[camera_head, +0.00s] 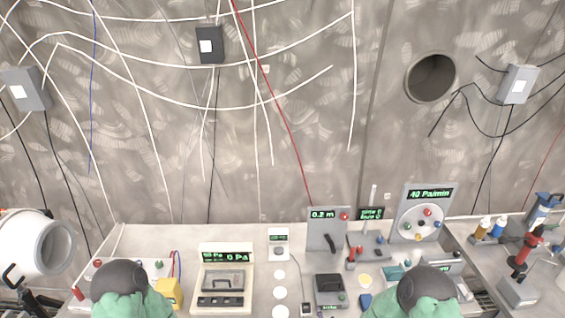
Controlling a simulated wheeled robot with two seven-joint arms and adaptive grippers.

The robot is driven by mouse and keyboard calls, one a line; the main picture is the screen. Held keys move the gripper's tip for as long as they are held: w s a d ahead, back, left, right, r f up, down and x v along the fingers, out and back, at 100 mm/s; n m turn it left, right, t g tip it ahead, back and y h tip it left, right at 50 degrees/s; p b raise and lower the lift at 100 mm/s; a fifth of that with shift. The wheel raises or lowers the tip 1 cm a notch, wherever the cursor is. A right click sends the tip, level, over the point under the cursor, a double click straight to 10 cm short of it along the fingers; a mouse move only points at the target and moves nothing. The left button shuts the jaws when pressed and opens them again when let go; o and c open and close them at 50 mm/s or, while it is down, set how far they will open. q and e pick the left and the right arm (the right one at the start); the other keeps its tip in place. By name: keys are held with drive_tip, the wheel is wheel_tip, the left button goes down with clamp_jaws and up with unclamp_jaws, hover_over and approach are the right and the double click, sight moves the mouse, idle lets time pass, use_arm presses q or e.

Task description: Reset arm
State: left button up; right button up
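Two green and dark rounded parts of my arms show at the bottom edge, one at the left and one at the right. No gripper fingers show, so both grippers are out of view. The arm parts stand in front of the bench (190,242) and hide some of its near side. I see nothing held.
The bench carries a pressure instrument reading 0 Pa (225,280), a 0.2 m panel (325,228) and a 40 Pa/min dial panel (422,212). A white cylindrical vessel (45,245) stands left, a red-and-black tool (525,250) right. Cables hang on the wall behind.

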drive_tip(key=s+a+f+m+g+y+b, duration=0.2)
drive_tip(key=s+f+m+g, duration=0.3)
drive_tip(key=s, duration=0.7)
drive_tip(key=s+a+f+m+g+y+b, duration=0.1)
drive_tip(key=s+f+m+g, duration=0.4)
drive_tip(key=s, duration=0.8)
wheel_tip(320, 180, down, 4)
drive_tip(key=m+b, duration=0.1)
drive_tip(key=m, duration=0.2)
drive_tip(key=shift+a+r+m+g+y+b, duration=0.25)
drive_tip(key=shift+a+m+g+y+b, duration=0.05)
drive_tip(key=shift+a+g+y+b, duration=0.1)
